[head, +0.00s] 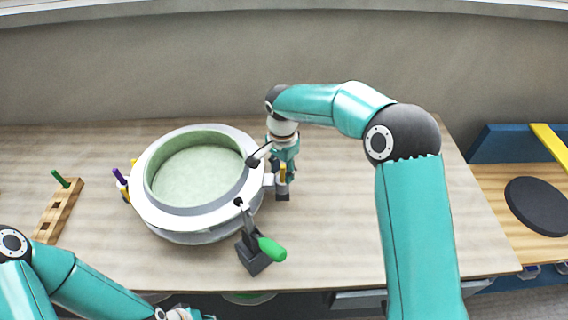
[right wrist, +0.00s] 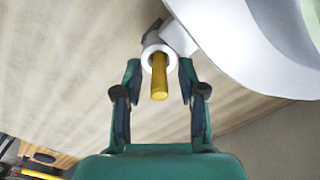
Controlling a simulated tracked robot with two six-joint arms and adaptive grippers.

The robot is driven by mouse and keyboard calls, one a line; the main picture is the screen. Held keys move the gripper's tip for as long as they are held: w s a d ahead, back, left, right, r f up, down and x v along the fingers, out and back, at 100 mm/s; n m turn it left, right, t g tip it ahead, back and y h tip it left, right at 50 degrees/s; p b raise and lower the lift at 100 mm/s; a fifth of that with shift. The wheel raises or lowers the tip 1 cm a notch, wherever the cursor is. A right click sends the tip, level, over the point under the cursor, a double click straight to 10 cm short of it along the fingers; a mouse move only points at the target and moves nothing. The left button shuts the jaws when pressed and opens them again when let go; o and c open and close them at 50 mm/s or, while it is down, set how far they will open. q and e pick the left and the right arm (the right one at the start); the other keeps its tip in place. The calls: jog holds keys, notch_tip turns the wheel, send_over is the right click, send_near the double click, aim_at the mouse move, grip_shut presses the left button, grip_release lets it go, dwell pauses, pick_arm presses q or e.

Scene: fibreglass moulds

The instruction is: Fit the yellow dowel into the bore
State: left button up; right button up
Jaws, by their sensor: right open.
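The yellow dowel (right wrist: 159,80) stands in the bore of a white ring-shaped lug (right wrist: 147,62) on the side of the mould, its upper part sticking out. In the head view the dowel (head: 282,172) shows at the mould's right side, partly behind my gripper. My right gripper (right wrist: 160,68) is open, with one finger on each side of the dowel and a visible gap to both. How deep the dowel sits is hidden. The round white mould (head: 148,212) has a pale green inside. My left gripper (head: 185,315) is cut off at the bottom edge.
A toggle clamp with a green handle (head: 272,249) stands at the mould's front right. A wooden block (head: 58,215) with holes and a green peg (head: 60,179) lies at the left. Small purple (head: 118,175) and yellow parts show at the mould's left.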

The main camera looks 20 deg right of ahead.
notch_tip(320, 180, up, 12)
jog(key=shift+b, duration=0.4)
dwell(0.5)
